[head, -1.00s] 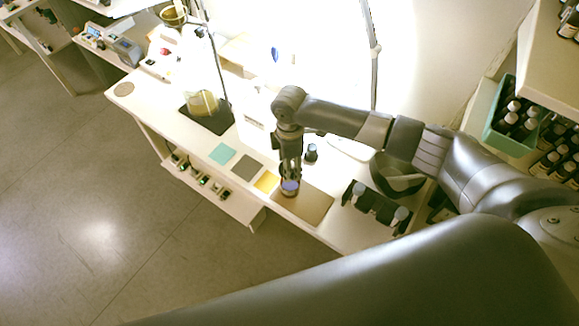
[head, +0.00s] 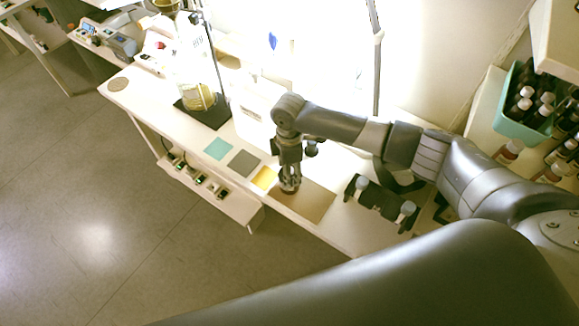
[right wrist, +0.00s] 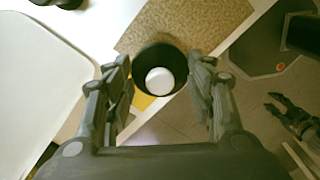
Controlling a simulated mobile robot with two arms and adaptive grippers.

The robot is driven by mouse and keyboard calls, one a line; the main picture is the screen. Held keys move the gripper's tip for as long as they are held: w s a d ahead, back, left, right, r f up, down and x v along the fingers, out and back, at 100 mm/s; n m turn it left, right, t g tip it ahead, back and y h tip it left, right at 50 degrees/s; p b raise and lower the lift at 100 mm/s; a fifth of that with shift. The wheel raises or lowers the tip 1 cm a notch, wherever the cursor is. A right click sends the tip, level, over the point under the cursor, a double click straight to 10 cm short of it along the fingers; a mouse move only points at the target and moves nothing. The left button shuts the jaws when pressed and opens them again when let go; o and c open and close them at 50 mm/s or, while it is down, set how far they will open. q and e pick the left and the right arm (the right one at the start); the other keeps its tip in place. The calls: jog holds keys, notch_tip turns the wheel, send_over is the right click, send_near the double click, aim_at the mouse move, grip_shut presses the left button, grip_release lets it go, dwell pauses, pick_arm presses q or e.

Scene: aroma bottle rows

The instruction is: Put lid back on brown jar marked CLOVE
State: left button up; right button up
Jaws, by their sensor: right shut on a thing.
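My right gripper (head: 289,184) points down over the near left part of the brown mat (head: 312,204), beside the yellow card. In the right wrist view its fingers (right wrist: 162,76) are shut on a dark round thing (right wrist: 160,57) with a pale round top. I cannot tell whether this is the jar, its lid or both, nor whether it touches the mat. No CLOVE marking is readable. A small dark-topped bottle (head: 311,149) stands behind the gripper.
A black rack (head: 381,202) with pale-capped bottles stands right of the mat. Yellow (head: 264,178), grey (head: 243,163) and teal (head: 217,148) cards lie to the left. A green crate (head: 521,128) of bottles is at right. The table's front edge is close to the gripper.

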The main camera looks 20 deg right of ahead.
dwell(0.5)
jog(key=shift+r+p, duration=0.1)
jog(key=shift+p, duration=0.55)
dwell(0.6)
jog(key=shift+f, duration=0.2)
dwell(0.8)
jog(key=shift+p, duration=0.5)
grip_shut()
jog(key=shift+o, duration=1.1)
grip_release()
jog(key=shift+o, duration=0.3)
jog(key=o, duration=0.4)
